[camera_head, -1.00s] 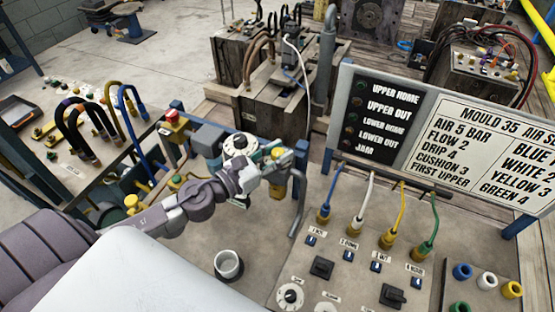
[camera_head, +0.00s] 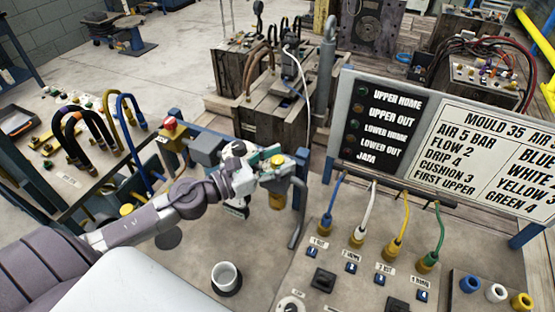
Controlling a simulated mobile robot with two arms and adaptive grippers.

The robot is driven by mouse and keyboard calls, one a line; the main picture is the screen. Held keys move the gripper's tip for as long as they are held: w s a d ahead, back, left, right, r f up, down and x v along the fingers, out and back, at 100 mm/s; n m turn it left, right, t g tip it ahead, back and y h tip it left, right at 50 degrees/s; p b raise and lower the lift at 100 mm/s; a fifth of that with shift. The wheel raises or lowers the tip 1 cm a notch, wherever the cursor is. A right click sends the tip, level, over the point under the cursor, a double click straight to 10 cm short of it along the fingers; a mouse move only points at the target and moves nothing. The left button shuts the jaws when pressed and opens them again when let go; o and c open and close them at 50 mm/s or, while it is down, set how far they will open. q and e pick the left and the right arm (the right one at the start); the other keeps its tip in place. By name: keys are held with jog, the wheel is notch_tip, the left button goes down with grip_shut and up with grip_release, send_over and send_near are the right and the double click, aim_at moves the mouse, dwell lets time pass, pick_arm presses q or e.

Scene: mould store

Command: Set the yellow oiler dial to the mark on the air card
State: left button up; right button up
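My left gripper (camera_head: 268,171) reaches in from the left to the air unit at the back edge of the bench. Its fingertips are at the yellow oiler dial (camera_head: 277,160), which is mostly covered by them. I cannot tell whether the fingers are closed on it. The amber oiler bowl (camera_head: 277,200) hangs just below. The dial's scale and setting are not readable. The air card (camera_head: 480,150) on the board at right reads "AIR 5 BAR, FLOW 2, DRIP 4, CUSHION 3, FIRST UPPER". My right gripper is not in view.
A white round gauge (camera_head: 236,150) is partly behind the gripper. A red-topped yellow valve (camera_head: 170,133) stands left of it. A white cup (camera_head: 225,276) stands on the bench below the arm. Blue, white, yellow and green hoses (camera_head: 436,232) rise from the panel at right.

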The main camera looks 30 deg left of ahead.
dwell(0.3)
pick_arm(q)
jog(key=v, duration=1.2)
